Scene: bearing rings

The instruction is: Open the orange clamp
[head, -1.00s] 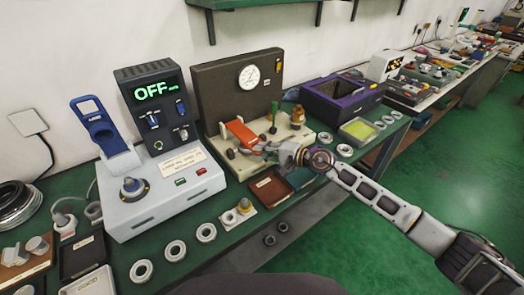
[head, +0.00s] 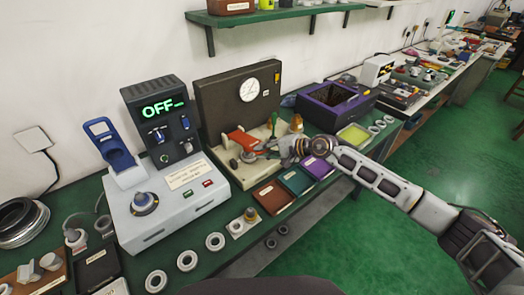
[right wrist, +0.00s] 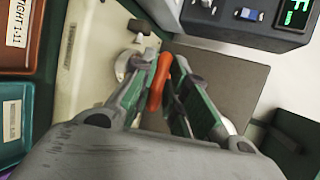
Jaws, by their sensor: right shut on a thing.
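The orange clamp (head: 241,138) sits on the cream base plate (head: 228,158) of the dark station with a round dial. My right gripper (head: 266,149) reaches in from the right and meets the clamp's near end. In the right wrist view the orange clamp handle (right wrist: 157,88) lies between the two fingers of the right gripper (right wrist: 168,78), which are shut on it. The fingers hide part of the handle, so its exact tilt is hard to tell. My left gripper is not in view.
A grey press with an OFF display (head: 163,107) and blue lever (head: 110,145) stands left. Brown (head: 273,196), teal (head: 296,180) and purple (head: 317,167) trays lie in front. A green-handled post (head: 273,124) and a brass part (head: 296,123) stand close behind the gripper.

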